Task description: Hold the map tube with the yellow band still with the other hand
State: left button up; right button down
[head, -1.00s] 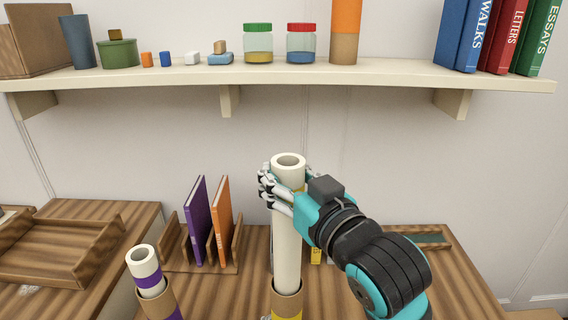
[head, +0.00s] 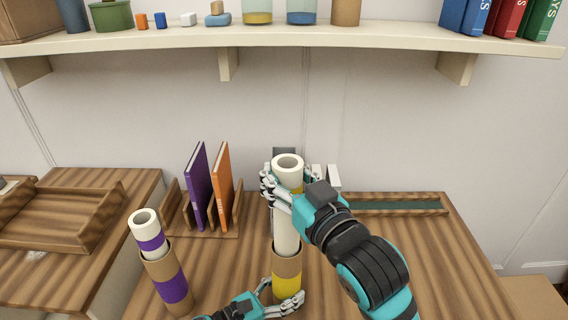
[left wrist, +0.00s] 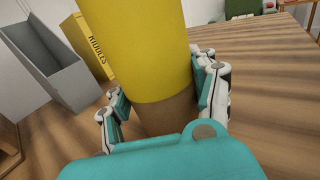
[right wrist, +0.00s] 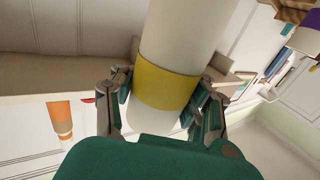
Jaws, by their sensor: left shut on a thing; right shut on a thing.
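The map tube with the yellow band (head: 287,285) is a brown cardboard tube standing upright on the desk. A cream rolled map (head: 287,238) stands out of its open top. My left gripper (head: 284,299) is shut around the lower part of the tube; the left wrist view shows its fingers on both sides of the brown part below the yellow band (left wrist: 145,60). My right gripper (head: 280,187) is shut on the rolled map near its upper end, at the map's own yellow band (right wrist: 167,86). The map's lower end is hidden inside the tube.
A purple-banded tube (head: 167,278) with a rolled map stands to the left. A wooden rack (head: 236,222) holds a purple and an orange book behind. A grey holder (left wrist: 48,65) and a yellow book (left wrist: 88,45) stand nearby. A shelf (head: 330,35) runs above.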

aim_at(284, 158)
jog(key=shift+f, duration=1.75)
jog(key=c, duration=0.6)
grip_release()
jog(key=shift+o, duration=0.2)
notch_tip(284, 158, up, 10)
jog(key=shift+r, duration=0.1)
